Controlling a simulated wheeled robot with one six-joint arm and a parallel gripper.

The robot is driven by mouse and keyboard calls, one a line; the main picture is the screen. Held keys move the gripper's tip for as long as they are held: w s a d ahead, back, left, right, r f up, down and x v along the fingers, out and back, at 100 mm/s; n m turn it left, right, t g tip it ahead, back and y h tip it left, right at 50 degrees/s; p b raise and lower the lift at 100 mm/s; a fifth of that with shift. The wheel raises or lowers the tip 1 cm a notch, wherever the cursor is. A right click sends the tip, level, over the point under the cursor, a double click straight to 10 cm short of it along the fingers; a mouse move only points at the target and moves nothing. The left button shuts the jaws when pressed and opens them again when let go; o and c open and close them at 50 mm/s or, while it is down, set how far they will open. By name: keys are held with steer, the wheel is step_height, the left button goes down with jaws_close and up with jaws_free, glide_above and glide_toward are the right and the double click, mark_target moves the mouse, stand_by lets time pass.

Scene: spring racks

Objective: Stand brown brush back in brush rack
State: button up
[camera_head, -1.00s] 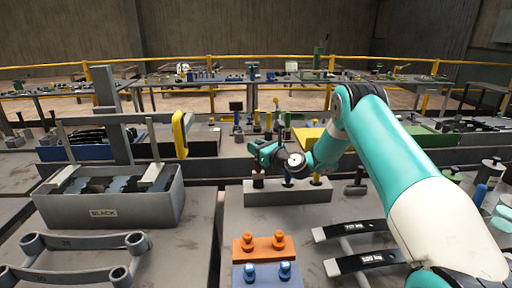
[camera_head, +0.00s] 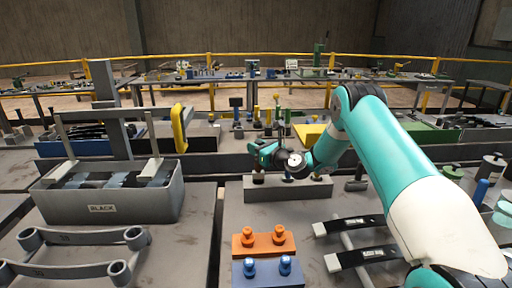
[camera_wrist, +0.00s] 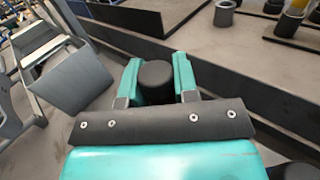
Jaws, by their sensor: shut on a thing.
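The brush rack (camera_head: 290,192) is a low grey block on the near bench, in the middle of the head view. My gripper (camera_head: 259,155) is over its left end, with teal fingers pointing down. In the wrist view the fingers (camera_wrist: 156,82) are shut around a dark round handle top, the brown brush (camera_wrist: 155,74). In the head view a short dark brown part of the brush (camera_head: 258,178) shows under the gripper at the rack's left end. I cannot tell whether it is fully seated. Other brushes stand at the rack's middle and right, partly hidden by my wrist.
An orange block (camera_head: 244,252) and a blue block (camera_head: 243,276) with pegs lie in front of the rack. A grey bin labelled BLACK (camera_head: 100,210) stands left. Black-handled tools (camera_head: 362,256) lie right. A dark rail runs behind the rack.

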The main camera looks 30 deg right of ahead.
steer(key=shift+f+b, duration=1.1)
steer(key=shift+f, duration=0.5)
steer(key=o, duration=1.5)
steer(key=shift+r, duration=0.1)
steer(key=shift+r+p, duration=2.9)
steer(key=shift+r, duration=0.55)
